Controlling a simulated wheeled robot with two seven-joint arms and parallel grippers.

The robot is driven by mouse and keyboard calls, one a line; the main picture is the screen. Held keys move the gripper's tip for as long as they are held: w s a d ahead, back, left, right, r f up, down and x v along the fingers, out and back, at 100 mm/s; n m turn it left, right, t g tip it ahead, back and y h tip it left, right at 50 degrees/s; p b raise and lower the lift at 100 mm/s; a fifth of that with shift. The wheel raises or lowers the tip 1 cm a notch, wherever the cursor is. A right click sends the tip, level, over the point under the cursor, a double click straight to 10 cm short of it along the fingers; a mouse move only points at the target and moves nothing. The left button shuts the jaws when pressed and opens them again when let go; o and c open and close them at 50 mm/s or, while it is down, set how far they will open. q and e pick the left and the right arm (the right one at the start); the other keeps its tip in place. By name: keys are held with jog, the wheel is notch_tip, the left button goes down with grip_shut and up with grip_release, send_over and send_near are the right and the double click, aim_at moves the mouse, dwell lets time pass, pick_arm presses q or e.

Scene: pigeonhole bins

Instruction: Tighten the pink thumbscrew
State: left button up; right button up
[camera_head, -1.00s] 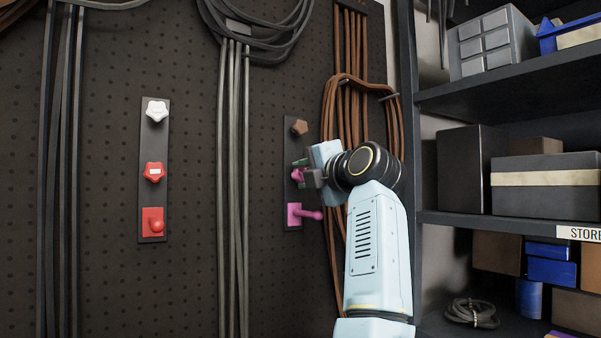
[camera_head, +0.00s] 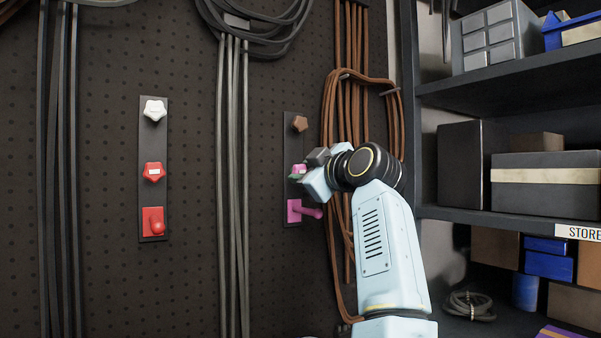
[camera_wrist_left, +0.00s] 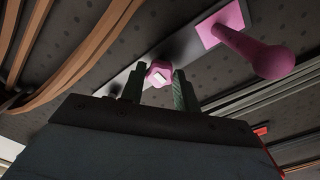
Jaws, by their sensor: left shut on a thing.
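The pink thumbscrew (camera_head: 298,168) is the middle control on a dark upright plate (camera_head: 292,130) on the pegboard. My left gripper (camera_head: 300,175) is at it, with the arm reaching in from the right of the plate. In the left wrist view, the pink thumbscrew (camera_wrist_left: 158,74) with its white mark sits between the two finger ends (camera_wrist_left: 160,88). The gripper is shut on it. The gripper hides part of the knob in the head view. My right gripper is in no view.
A brown knob (camera_head: 300,124) is above and a pink lever (camera_head: 304,211) below on the same plate. Another plate at left carries a white knob (camera_head: 155,109), a red knob (camera_head: 154,172) and a red lever (camera_head: 154,222). Brown cables (camera_head: 347,115) hang close to my gripper; shelves (camera_head: 510,85) stand at right.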

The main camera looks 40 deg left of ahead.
pick_arm(q)
jog(key=o, duration=0.9)
jog(key=shift+o, duration=0.2)
jog(key=shift+s+d+f+b, duration=0.1)
jog(key=shift+s+d+b, duration=0.05)
jog(key=shift+d+b, duration=0.3)
jog(key=b+v, duration=0.2)
jog(key=v, duration=0.3)
jog(key=shift+b, duration=0.4)
